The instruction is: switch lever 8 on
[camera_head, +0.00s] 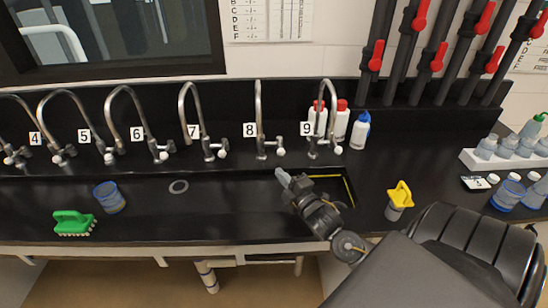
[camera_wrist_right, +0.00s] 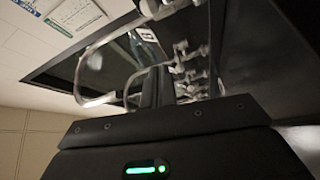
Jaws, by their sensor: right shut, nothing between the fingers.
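Tap 8 (camera_head: 259,112) stands at the back of the black bench in the head view, beside its label 8 (camera_head: 250,130). Its small lever with a white knob (camera_head: 280,152) is at the base, to the right of the stem. My right gripper (camera_head: 283,178) is shut and empty, in front of and a little below the knob in the picture, with a visible gap. In the right wrist view my dark fingers (camera_wrist_right: 165,88) point toward a row of taps and pale knobs. A numbered label (camera_wrist_right: 147,35) there is too blurred to read surely. My left gripper is not in view.
Tap 7 (camera_head: 186,110) and tap 9 (camera_head: 325,108) flank tap 8. A yellow-handled item (camera_head: 399,196), blue cup (camera_head: 110,197) and green brush (camera_head: 73,222) are on the bench. Bench left of my gripper is mostly clear.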

